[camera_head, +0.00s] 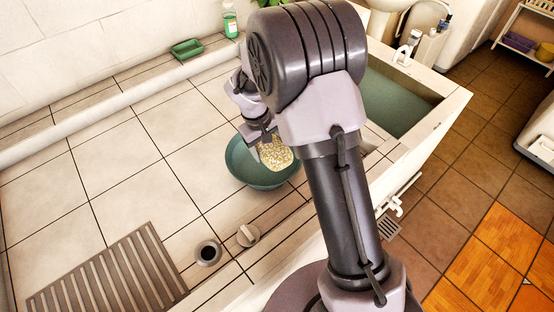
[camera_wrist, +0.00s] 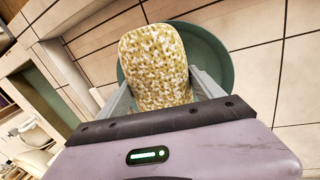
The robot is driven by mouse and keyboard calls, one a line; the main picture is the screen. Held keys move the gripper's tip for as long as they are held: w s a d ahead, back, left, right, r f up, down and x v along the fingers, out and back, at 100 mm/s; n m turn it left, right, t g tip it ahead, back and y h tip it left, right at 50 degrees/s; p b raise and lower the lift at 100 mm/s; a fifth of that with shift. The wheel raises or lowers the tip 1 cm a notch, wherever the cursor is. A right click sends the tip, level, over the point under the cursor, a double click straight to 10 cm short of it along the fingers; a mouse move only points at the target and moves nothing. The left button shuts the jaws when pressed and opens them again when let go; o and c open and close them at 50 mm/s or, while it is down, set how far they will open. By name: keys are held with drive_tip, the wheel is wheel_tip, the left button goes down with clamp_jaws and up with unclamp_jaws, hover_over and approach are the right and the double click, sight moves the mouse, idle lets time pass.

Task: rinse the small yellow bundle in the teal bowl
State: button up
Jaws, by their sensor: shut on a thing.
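The small yellow bundle (camera_head: 275,153), speckled yellow and white, is held by my gripper (camera_head: 262,136). In the wrist view the bundle (camera_wrist: 158,66) sits between the two fingers of my gripper (camera_wrist: 162,92), which are shut on it. The teal bowl (camera_head: 240,168) stands on the tiled counter. The bundle is over the bowl in the head view, and the bowl (camera_wrist: 218,62) lies behind it in the wrist view. I cannot tell whether the bundle touches the bowl or any water. My arm hides part of the bowl's right side.
A water-filled basin (camera_head: 395,100) is to the right behind my arm. A green soap dish (camera_head: 187,48) and a bottle (camera_head: 230,22) stand at the back. A ribbed drainboard (camera_head: 110,280), a dark round cup (camera_head: 208,253) and a pale knob-like item (camera_head: 248,235) are in front. The left counter is clear.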

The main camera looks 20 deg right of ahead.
drive_tip(key=n, duration=0.1)
hover_over(266, 170)
drive_tip(key=shift+s+a+f+t+p, duration=0.1)
drive_tip(key=shift+a+f+t+p, duration=0.05)
drive_tip(key=shift+f+t+p, duration=0.2)
drive_tip(key=shift+f+n, duration=0.1)
drive_tip(key=shift+n, duration=0.2)
wheel_tip(266, 170, down, 12)
drive_tip(key=b, duration=0.9)
